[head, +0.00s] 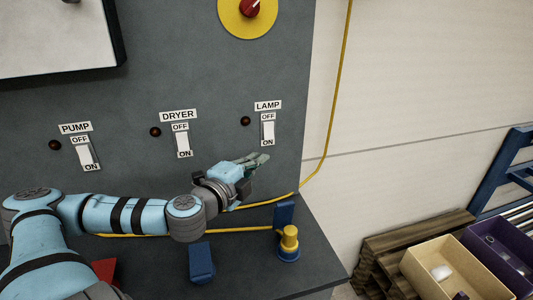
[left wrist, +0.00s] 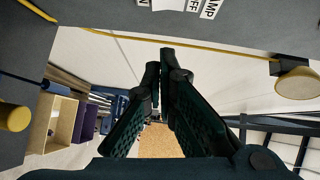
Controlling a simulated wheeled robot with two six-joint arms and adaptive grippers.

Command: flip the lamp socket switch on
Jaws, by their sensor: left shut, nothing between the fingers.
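The lamp switch (head: 268,132) is a white rocker on the grey panel, under the LAMP label (head: 268,105), with OFF above it and ON below. I cannot tell for sure which way the rocker is tipped. The small indicator (head: 245,121) beside it looks dark red and unlit. My left gripper (head: 263,158) is shut and empty, just below the lamp switch, its fingers pointing right; contact does not show. In the left wrist view its fingers (left wrist: 161,66) are closed together, and part of the LAMP label (left wrist: 211,8) shows at the top edge. My right gripper is not in view.
The dryer switch (head: 183,145) and pump switch (head: 87,155) are further left. A yellow dial plate with a red knob (head: 249,8) is above. A yellow cable (head: 333,110) runs down the wall. A yellow-topped object (head: 289,243) and a blue block (head: 202,262) stand on the ledge.

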